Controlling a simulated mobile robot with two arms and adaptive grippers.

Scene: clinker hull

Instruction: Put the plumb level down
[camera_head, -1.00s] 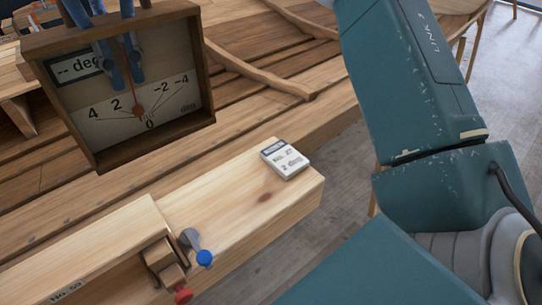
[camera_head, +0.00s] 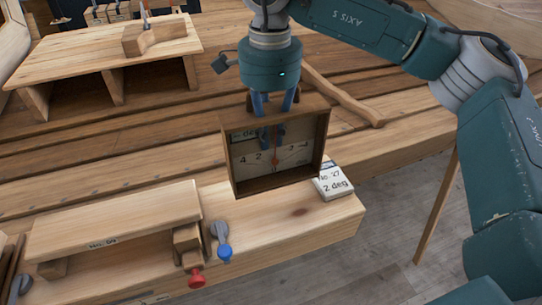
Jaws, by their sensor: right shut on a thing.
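The plumb level is a wooden-framed box (camera_head: 230,162) with a pale dial face, a red pointer near 0 and a small display reading "deg". My right gripper (camera_head: 272,142) comes down from above with blue fingers shut on the level at its top. My left gripper is not in view.
A white "No. 27, 2 deg" tag (camera_head: 333,184) lies on the beam. A wooden stand marked "No. 59" (camera_head: 110,220), a blue knob (camera_head: 225,252) and a red knob (camera_head: 196,278) are at left. A wooden bench (camera_head: 110,50) stands behind. The beam's front right top is clear.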

